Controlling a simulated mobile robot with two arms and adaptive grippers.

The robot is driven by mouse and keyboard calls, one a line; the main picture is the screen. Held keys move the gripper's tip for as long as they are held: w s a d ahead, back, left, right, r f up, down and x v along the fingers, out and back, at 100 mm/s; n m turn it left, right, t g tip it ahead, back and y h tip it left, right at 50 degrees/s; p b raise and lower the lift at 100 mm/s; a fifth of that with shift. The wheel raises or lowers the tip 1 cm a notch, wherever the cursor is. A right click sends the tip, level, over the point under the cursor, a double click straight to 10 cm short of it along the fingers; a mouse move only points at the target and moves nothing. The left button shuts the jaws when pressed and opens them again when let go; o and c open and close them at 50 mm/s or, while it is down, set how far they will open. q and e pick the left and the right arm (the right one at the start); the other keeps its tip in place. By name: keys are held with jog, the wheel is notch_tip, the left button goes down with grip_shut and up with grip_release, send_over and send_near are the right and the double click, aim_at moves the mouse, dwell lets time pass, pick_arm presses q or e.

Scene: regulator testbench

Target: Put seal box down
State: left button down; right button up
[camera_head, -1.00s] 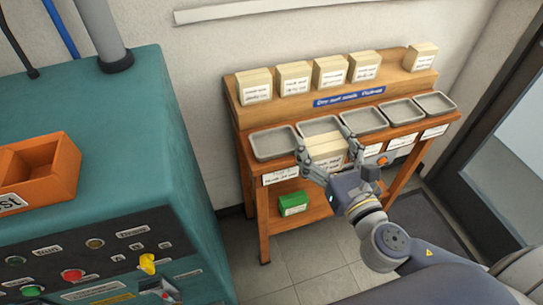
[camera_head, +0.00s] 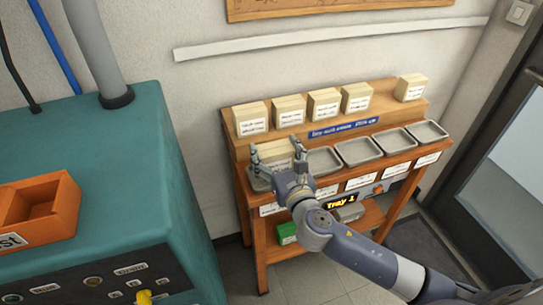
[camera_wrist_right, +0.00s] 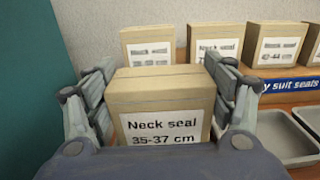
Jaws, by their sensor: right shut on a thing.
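My right gripper (camera_head: 275,155) is shut on a cardboard seal box (camera_wrist_right: 162,92) labelled "Neck seal 35-37 cm". In the wrist view, a finger stands at each side of the box and its label faces me. In the head view, the held seal box (camera_head: 277,157) is over the leftmost grey tray (camera_head: 258,183), in front of the shelf boxes. The gripper hides much of that tray, and I cannot tell whether the box touches it. My left gripper is not in view.
Several similar boxes (camera_head: 324,103) stand on the raised wooden shelf (camera_head: 386,103), with a gap before the rightmost box (camera_head: 410,87). Other grey trays (camera_head: 359,151) look empty. A "Tray 1" display (camera_head: 341,201) is on the bench front. A teal machine (camera_head: 95,170) stands left.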

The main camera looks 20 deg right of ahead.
jog(key=shift+w+a+f, duration=0.1)
jog(key=shift+w+a, duration=0.2)
jog(key=shift+w, duration=0.3)
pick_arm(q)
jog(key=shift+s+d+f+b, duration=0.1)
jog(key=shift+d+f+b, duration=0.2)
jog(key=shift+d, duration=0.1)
pick_arm(e)
jog(key=shift+s+d+f, duration=0.1)
jog(key=shift+f, duration=1.55)
jog(key=shift+f, duration=0.15)
jog(key=o, duration=1.1)
pick_arm(q)
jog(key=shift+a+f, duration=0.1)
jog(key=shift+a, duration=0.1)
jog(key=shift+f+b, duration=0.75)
jog(key=shift+b, duration=0.1)
pick_arm(e)
jog(key=s, duration=1.2)
jog(key=shift+d, duration=0.2)
